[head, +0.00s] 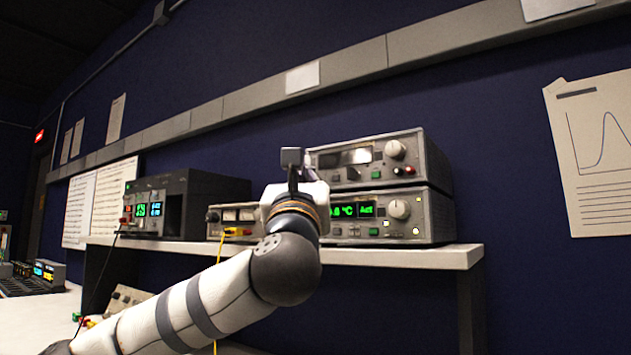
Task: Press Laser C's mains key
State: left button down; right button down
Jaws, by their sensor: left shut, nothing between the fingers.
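Two grey instruments are stacked on a shelf. The upper one (370,160) has a dark display, a knob and small buttons. The lower one (390,217) shows green digits, with a knob and lit small buttons at its right. I cannot read which unit is Laser C, and I cannot make out its mains key. My left gripper (303,168) is shut and empty, in front of the left end of the stack. It hides part of both front panels. I cannot tell whether it touches them. My right gripper is not in view.
The white shelf (420,257) also carries a black unit (180,205) with green and blue displays. A smaller instrument (236,215) with a yellow plug and cable (219,262) stands behind my arm. The shelf is bare right of the stack. Papers hang on the dark blue wall.

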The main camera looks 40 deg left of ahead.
pick_arm(q)
jog(key=shift+w, duration=0.15)
dwell(0.5)
jog(key=shift+w, duration=0.3)
jog(key=shift+w, duration=0.3)
dwell(0.5)
jog(key=shift+a, duration=0.1)
jog(key=shift+s, duration=0.75)
jog(key=s, duration=0.5)
jog(key=shift+d, duration=0.35)
dwell(0.5)
